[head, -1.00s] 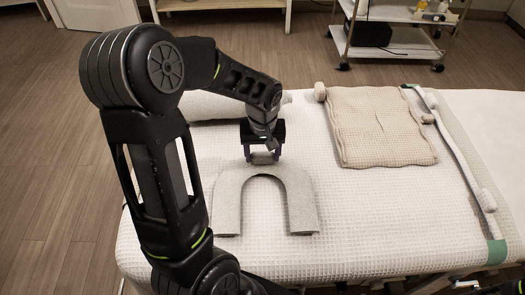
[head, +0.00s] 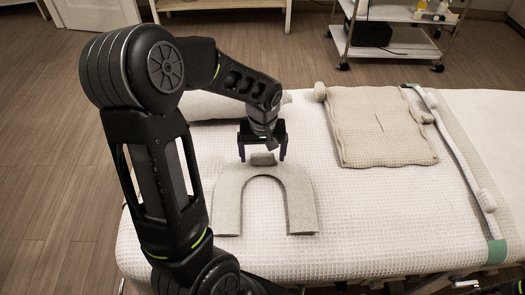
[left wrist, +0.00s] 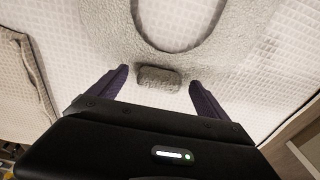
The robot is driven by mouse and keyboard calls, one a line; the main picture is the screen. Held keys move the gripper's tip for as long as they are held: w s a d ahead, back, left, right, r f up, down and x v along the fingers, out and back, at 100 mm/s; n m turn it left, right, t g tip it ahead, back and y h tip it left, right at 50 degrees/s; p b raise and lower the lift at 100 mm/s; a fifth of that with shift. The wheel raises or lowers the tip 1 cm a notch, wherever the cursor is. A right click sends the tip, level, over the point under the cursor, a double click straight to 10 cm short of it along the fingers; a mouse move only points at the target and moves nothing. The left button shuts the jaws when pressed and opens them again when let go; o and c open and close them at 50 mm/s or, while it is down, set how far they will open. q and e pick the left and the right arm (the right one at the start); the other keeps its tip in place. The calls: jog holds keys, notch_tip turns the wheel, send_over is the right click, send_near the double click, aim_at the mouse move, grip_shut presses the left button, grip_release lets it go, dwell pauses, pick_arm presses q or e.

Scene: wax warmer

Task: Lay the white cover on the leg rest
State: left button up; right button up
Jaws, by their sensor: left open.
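A pale U-shaped fabric piece (head: 229,200) lies on the bed, its curve away from me and its two ends towards me. It looks like the white cover, but I cannot tell whether a leg rest is under it. A small grey tab (head: 263,159) sits at the top of the curve. It also shows in the left wrist view (left wrist: 158,79). My left gripper (head: 262,160) is open, with its fingers on either side of the tab and clear of it. My right gripper is not in view.
A beige folded towel (head: 380,125) lies right of the gripper. A pale bolster (head: 205,105) is partly hidden behind my left arm. The waffle-textured bed (head: 370,220) is clear at front right.

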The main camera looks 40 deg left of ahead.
pick_arm(q)
jog(key=shift+f, duration=0.6)
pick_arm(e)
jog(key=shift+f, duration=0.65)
pick_arm(q)
jog(key=shift+s+d+r+p, duration=0.15)
jog(key=shift+r+p, duration=0.9)
jog(key=shift+r, duration=0.15)
jog(key=shift+r+p, duration=0.9)
jog(key=shift+r, duration=0.3)
jog(key=shift+s+r+p, duration=0.1)
jog(key=shift+r+p, duration=1.2)
jog(key=shift+r, duration=0.4)
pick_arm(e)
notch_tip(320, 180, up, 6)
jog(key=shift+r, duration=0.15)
pick_arm(q)
notch_tip(320, 180, up, 8)
jog(key=shift+s+d, duration=0.25)
jog(key=shift+f, duration=0.15)
